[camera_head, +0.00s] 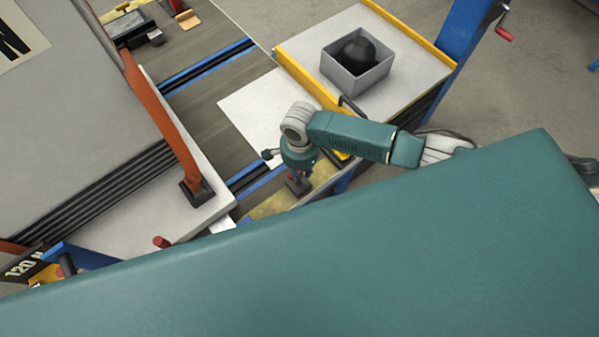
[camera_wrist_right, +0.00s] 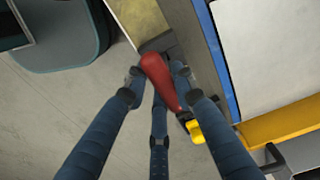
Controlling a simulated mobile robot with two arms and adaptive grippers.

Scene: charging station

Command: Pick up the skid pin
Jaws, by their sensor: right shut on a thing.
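The skid pin, seen as a red tapered handle (camera_wrist_right: 158,78), is between the fingers of my right gripper (camera_wrist_right: 158,88) in the right wrist view. The fingers are shut on it, two at the sides and one below in the picture. Its lower end is hidden or hard to make out. In the head view my right gripper (camera_head: 298,184) points down over the near edge of the station, by the yellowish strip. The pin is too small and covered to make out clearly there. My left gripper is not in view.
A grey open bin (camera_head: 356,84) with a dark round object (camera_head: 358,53) stands on the yellow-railed platform at upper right. A large grey box with an orange bar (camera_head: 166,120) stands at left. A short red peg (camera_head: 160,241) is at the left platform's near edge.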

